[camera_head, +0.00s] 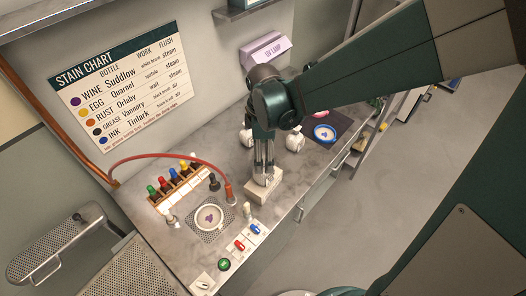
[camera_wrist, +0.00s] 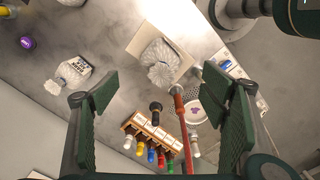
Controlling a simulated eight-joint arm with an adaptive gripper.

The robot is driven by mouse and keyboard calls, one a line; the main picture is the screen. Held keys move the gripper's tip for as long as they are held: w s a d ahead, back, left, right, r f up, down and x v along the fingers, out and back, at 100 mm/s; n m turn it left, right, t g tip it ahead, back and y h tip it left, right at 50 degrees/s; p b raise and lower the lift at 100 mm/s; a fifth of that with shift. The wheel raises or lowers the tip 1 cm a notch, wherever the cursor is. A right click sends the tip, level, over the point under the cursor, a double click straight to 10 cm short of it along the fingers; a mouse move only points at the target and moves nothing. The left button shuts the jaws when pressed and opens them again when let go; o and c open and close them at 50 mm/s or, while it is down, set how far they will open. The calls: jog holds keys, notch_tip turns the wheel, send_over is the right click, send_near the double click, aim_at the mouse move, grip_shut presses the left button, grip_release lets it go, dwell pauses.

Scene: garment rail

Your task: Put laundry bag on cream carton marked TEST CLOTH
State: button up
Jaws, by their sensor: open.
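A white, gathered cloth bundle (camera_wrist: 160,62), which looks like the laundry bag, rests on a cream block-shaped carton (camera_wrist: 138,40). In the head view the carton (camera_head: 262,194) stands on the grey counter below my gripper (camera_head: 264,172), with the bundle partly hidden by the fingers. I cannot read any marking on the carton. In the wrist view my gripper (camera_wrist: 160,86) is open, its green pads wide apart, with the bundle beyond and between them. No pad visibly touches the bundle.
A white item with a dark-lettered label (camera_wrist: 74,72) lies to the left in the wrist view; its words are unclear. A bottle rack (camera_head: 178,184), red hose (camera_head: 150,156), and drain bowl (camera_head: 209,217) crowd the counter left of the carton.

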dwell(0.8)
jog(key=shift+s+d+r+m, duration=0.1)
jog(key=shift+d+r+m, duration=0.2)
jog(key=shift+d+r, duration=0.15)
jog(key=s+d+r+m+t, duration=0.7)
jog(key=s+d+r+m, duration=0.5)
jog(key=d+r+m, duration=0.4)
jog(key=shift+s+d+r+m, duration=0.15)
jog(key=shift+s+d+m, duration=0.05)
jog(key=shift+d+m, duration=0.4)
